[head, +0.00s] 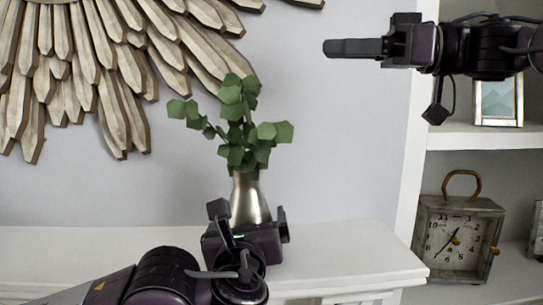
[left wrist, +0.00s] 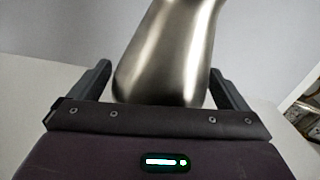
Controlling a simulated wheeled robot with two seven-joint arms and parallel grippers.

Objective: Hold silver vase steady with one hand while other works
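The silver vase (head: 250,196) stands upright on the white mantel shelf (head: 345,250), with green leafy stems (head: 240,125) in its mouth. My left gripper (head: 249,213) is at the vase's lower body, in front of it. In the left wrist view the vase (left wrist: 165,60) stands between the two spread fingers (left wrist: 160,70). A small gap shows beside the left finger; contact at the right finger is unclear. My right gripper (head: 343,48) is raised at upper right, away from the vase, pointing left. It is seen side-on, so its finger opening is hidden.
A wooden sunburst decoration (head: 100,70) hangs on the wall at upper left. A shelf unit at right holds a clock (head: 457,240) and a framed picture (head: 498,102). The mantel is clear on both sides of the vase.

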